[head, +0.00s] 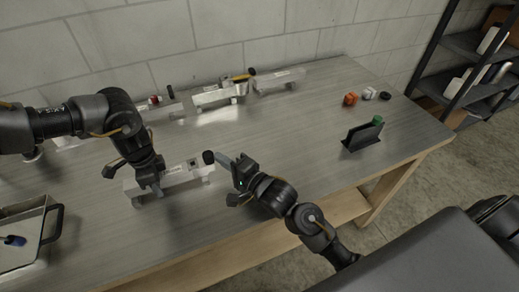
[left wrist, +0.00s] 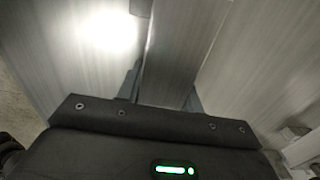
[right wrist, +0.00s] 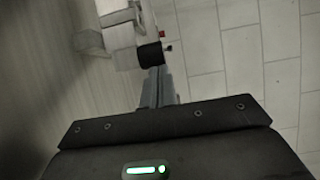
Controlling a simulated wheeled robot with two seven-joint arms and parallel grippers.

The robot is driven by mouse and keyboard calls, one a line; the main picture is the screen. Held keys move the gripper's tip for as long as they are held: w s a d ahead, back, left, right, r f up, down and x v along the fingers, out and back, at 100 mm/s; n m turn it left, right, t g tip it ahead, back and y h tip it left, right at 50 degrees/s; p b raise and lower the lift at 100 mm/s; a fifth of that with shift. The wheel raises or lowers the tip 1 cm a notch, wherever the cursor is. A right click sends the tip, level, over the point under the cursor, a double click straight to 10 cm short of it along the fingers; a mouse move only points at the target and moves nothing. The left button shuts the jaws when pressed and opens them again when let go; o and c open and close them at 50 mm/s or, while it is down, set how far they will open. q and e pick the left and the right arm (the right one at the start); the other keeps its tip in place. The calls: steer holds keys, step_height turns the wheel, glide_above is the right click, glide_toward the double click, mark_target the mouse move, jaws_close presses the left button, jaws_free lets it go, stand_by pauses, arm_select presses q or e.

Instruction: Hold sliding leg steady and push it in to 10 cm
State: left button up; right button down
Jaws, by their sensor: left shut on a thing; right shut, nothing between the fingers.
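The aluminium trailer piece with the sliding leg (head: 182,177) lies on the near part of the table, a black cap (head: 208,157) on its right end. My left gripper (head: 152,188) is shut on the aluminium body; in the left wrist view the grey bar (left wrist: 178,55) runs between its fingers. My right gripper (head: 222,160) is shut and empty, its tips at the black cap. In the right wrist view the cap (right wrist: 151,54) sits right at the fingertips; I cannot tell whether they touch. No scale is readable.
More aluminium units (head: 215,96) stand along the back wall. A metal tray (head: 52,207) is at the left. A black holder (head: 360,137) and small orange (head: 351,99), white and black parts are at the right. The table between them is clear.

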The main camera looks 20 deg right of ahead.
arm_select(q)
steer(key=shift+s+d, duration=0.1)
steer(key=shift+d, duration=0.15)
arm_select(e)
steer(key=shift+a, duration=0.25)
steer(key=shift+s+d, duration=0.1)
steer(key=shift+s+d, duration=0.1)
steer(key=shift+d, duration=0.3)
steer(key=d, duration=0.1)
steer(key=s+d, duration=0.1)
steer(key=d, duration=0.1)
steer(key=shift+d, duration=0.1)
arm_select(q)
steer(key=shift+a, duration=0.1)
arm_select(e)
steer(key=v, duration=1)
steer(key=shift+w, duration=0.1)
arm_select(q)
steer(key=o, duration=1.3)
